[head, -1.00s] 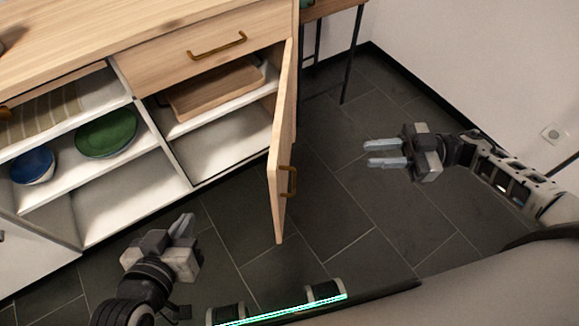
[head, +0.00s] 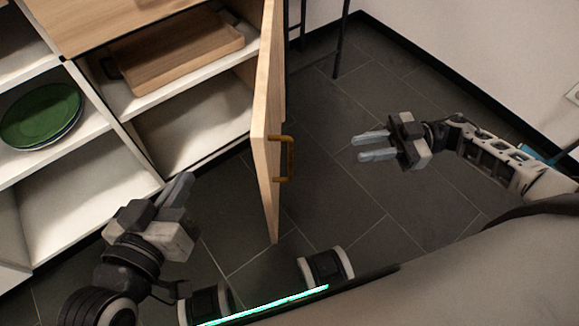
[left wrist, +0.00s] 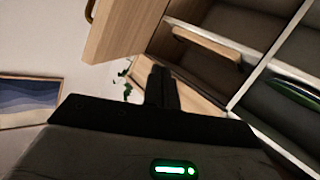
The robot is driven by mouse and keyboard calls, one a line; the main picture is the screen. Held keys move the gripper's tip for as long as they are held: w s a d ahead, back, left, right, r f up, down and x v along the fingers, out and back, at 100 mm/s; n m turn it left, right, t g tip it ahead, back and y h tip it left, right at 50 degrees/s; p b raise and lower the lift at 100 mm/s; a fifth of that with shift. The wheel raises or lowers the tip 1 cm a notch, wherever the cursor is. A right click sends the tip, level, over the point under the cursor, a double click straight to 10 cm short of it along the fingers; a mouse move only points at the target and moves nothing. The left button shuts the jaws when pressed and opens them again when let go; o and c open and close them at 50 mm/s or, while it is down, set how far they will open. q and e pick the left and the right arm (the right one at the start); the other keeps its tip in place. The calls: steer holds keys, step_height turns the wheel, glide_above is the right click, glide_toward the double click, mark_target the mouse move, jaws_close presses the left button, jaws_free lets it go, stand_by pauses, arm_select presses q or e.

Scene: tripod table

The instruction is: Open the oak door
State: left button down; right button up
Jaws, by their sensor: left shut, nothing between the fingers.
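The oak door (head: 266,130) stands swung wide open from the cabinet, its edge turned toward me. Its brass handle (head: 289,158) is on the face to the right. The door also shows in the left wrist view (left wrist: 122,27). My left gripper (head: 178,190) is shut and empty, in front of the cabinet and to the left of the door, apart from it. In the left wrist view its fingers (left wrist: 161,88) are together. My right gripper (head: 372,146) is open and empty, to the right of the door over the floor, not touching the handle.
The open compartment holds a wooden tray (head: 180,55) on its upper shelf (head: 135,98). A green plate (head: 42,115) lies on a shelf to the left. Dark floor tiles (head: 335,205) are clear to the right of the door. A white wall (head: 470,50) bounds the right.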

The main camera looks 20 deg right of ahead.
steer(key=b, duration=0.1)
glide_above(290, 177)
steer(key=shift+w+d, duration=0.1)
steer(key=shift+w, duration=0.15)
jaws_close()
